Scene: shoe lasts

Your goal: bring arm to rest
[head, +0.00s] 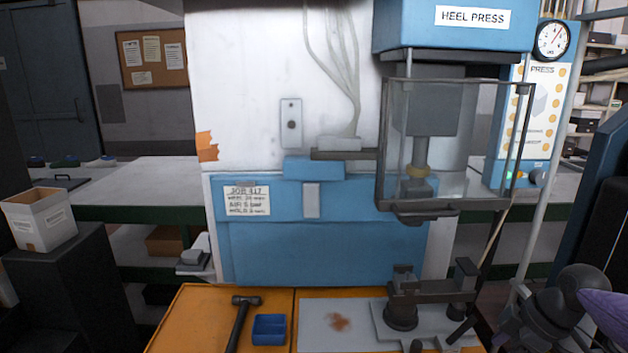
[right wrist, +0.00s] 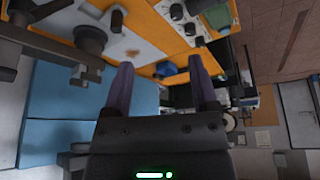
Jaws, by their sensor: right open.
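My right arm (head: 555,310) comes in at the lower right of the head view, right of the dark clamp fixture (head: 430,290) on the orange bench (head: 190,310). A purple part of my right gripper (head: 606,312) is cut off by the right edge there. In the right wrist view my right gripper (right wrist: 162,82) has its two purple fingers spread wide apart, with nothing held between them. The bench and the fixture (right wrist: 88,45) lie beyond the fingers in that view. My left gripper is not in view.
A blue heel press with a clear guard (head: 450,140) stands behind the bench. A hammer (head: 240,322) and a blue tray (head: 269,329) lie on the bench beside a stained grey plate (head: 325,330). A white box (head: 40,220) stands at the left. A slanted pole (head: 545,150) rises at the right.

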